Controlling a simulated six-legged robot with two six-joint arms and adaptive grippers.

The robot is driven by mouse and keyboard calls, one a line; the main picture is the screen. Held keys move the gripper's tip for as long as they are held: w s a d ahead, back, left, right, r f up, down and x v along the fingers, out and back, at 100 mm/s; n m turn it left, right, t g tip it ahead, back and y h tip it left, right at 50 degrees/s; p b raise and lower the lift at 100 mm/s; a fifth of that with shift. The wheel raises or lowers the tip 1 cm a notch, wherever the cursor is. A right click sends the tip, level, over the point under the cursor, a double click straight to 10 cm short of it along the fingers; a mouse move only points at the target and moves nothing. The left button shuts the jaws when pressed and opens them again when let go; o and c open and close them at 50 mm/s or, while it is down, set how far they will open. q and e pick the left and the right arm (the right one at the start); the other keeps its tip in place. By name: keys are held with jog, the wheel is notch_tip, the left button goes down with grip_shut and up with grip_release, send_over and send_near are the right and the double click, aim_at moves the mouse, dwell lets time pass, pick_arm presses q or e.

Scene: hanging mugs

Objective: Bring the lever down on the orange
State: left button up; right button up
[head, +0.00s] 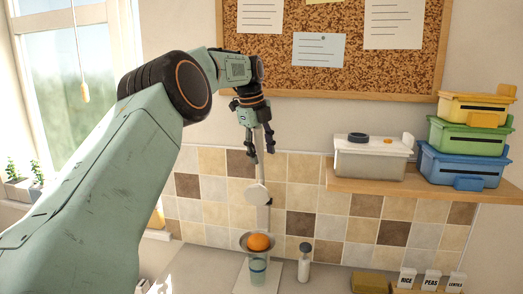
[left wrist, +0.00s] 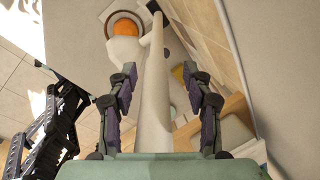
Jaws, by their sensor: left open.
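An orange (head: 258,242) rests in the cup of a white press above a clear glass (head: 258,270). The orange also shows in the left wrist view (left wrist: 126,27). The press has a round white head (head: 257,194) above the orange and a long pale lever (head: 260,146) pointing up. My left gripper (head: 254,146) is open at the upper part of the lever. In the left wrist view the lever (left wrist: 154,100) runs between the two open fingers (left wrist: 160,105), with visible gaps on both sides. My right gripper is not seen in the head view.
A wooden shelf (head: 430,186) with a white box (head: 370,160) and stacked coloured bins (head: 465,138) stands to the right. A corkboard (head: 335,45) hangs behind the gripper. A small bottle (head: 304,263) stands beside the press. Labelled boxes (head: 430,280) are at the lower right.

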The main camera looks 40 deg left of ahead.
pick_arm(q)
jog(key=shift+a+f, duration=0.1)
jog(key=shift+a, duration=0.15)
jog(key=shift+c, duration=0.3)
jog(key=shift+s+a, duration=0.1)
jog(key=shift+c, duration=0.8)
jog(key=shift+s+d+r, duration=0.4)
jog(key=shift+d, duration=0.15)
jog(key=c, duration=0.4)
jog(key=shift+w, duration=0.1)
jog(key=shift+c, duration=1)
jog(key=shift+a+f, duration=0.15)
jog(key=shift+a, duration=0.05)
grip_shut()
jog(key=shift+d, duration=0.1)
